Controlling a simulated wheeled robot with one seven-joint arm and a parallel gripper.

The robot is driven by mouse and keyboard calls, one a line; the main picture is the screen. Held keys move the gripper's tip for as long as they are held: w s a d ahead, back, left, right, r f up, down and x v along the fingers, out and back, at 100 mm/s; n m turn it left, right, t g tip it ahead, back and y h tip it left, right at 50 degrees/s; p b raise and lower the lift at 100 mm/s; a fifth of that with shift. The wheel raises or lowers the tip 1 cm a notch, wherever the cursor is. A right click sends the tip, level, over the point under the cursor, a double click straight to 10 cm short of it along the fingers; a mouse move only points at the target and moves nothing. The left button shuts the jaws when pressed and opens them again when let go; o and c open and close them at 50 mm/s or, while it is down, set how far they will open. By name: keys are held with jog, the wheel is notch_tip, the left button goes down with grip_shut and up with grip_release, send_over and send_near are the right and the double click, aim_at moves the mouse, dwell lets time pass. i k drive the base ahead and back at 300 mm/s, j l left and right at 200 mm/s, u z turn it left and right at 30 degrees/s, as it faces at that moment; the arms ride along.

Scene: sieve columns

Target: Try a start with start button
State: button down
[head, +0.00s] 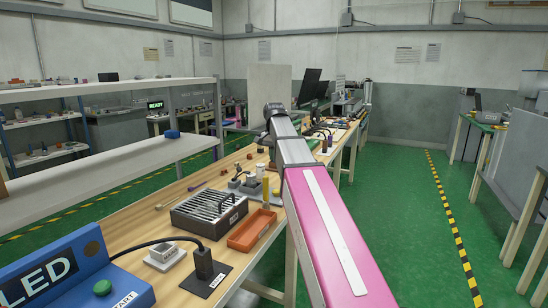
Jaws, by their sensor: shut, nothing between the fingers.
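The start button (102,287) is a green round button on a blue box (75,285) at the bottom left of the head view. A white label reading START (125,300) lies beside it. A dark display (38,278) on the box shows the letters LED; the left of the box is cut off by the picture edge. My arm reaches from the bottom right up to a dark joint near the middle, well away from the button. My gripper cannot be made out.
On the wooden bench (150,203) stand a black plug-like block (203,263), a small light grey box (165,256), a dark slotted rack (208,211) and an orange tray (251,230). A white shelf (95,168) stands left. Green floor (400,220) is clear at right.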

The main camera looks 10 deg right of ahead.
aim_at(103, 288)
jog(key=k, duration=1)
